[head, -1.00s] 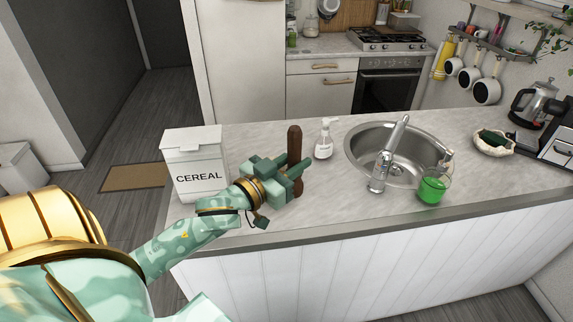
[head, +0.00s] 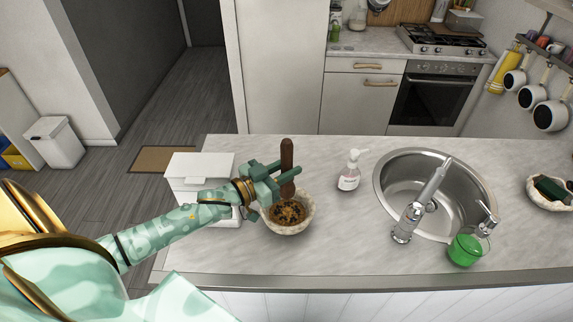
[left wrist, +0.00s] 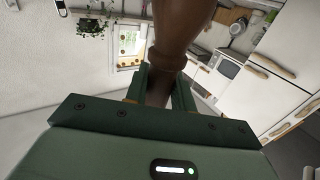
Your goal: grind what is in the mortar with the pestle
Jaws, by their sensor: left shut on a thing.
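The mortar (head: 291,226) is a pale stone-like bowl on the counter, with brown and yellowish bits (head: 287,212) in it. The dark brown wooden pestle (head: 287,156) stands about upright, its lower end down at the bits in the mortar. My left gripper (head: 285,180) is shut on the pestle's shaft, just above the mortar's rim. In the left wrist view the pestle (left wrist: 181,30) runs up between the green fingers (left wrist: 160,85). The pestle's tip is not clearly visible. My right gripper is not in view.
The counter in front of the mortar is clear.

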